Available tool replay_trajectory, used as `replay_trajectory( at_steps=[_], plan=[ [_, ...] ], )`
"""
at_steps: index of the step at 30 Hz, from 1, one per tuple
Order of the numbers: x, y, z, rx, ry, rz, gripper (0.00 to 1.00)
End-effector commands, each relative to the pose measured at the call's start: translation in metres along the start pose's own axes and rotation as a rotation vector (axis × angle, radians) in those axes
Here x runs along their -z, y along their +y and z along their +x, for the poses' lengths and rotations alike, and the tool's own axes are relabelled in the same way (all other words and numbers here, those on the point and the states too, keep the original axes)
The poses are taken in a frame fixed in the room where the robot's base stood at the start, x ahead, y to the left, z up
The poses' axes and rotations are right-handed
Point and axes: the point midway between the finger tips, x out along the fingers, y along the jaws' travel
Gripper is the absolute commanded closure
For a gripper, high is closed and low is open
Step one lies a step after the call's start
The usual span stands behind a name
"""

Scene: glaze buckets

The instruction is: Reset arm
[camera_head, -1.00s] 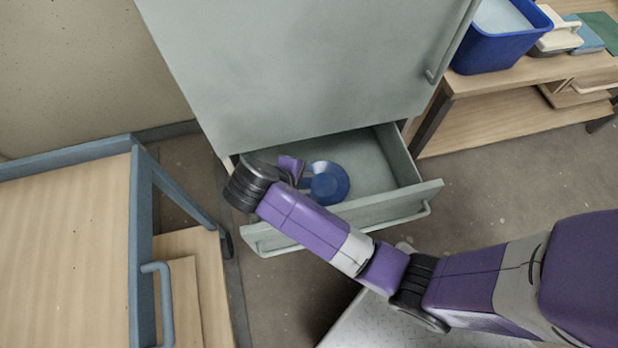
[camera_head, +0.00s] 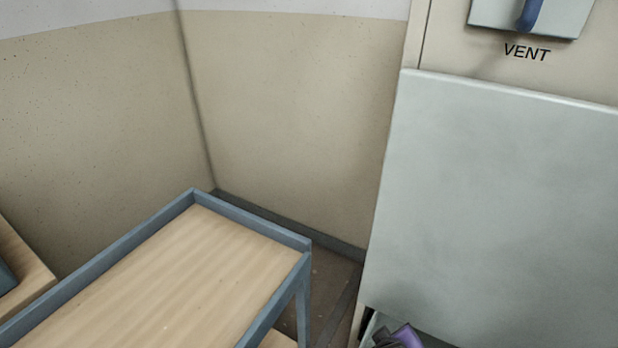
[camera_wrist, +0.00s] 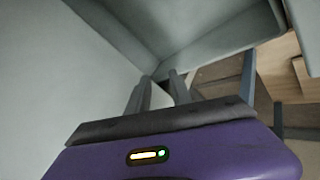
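My gripper (camera_wrist: 162,76) shows in the wrist view, with two grey fingers standing apart and nothing clearly held between them. A pale patch shows between the fingers; I cannot tell what it is. The fingers point toward a corner of grey-green panels, which look like the inside of the open drawer (camera_wrist: 215,35). In the head view only a bit of my purple arm (camera_head: 403,337) shows at the bottom edge, by a sliver of the drawer. The drawer's inside and the blue thing seen in it earlier are hidden from the head view.
A grey-green cabinet front (camera_head: 500,200) fills the right of the head view, under a panel marked VENT (camera_head: 530,15). An empty wooden-topped cart (camera_head: 180,285) with a blue-grey rim stands at the lower left. A narrow strip of floor (camera_head: 330,285) lies between them.

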Motion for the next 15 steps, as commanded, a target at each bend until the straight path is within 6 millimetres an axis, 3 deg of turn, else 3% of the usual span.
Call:
replay_trajectory(
  at_steps=[6, 15],
  plan=[
    [0.007, -0.015, -0.039, 0.037, 0.38, 0.131, 0.74],
    [-0.03, -0.014, -0.141, 0.099, 0.751, 0.353, 0.74]
  ],
)
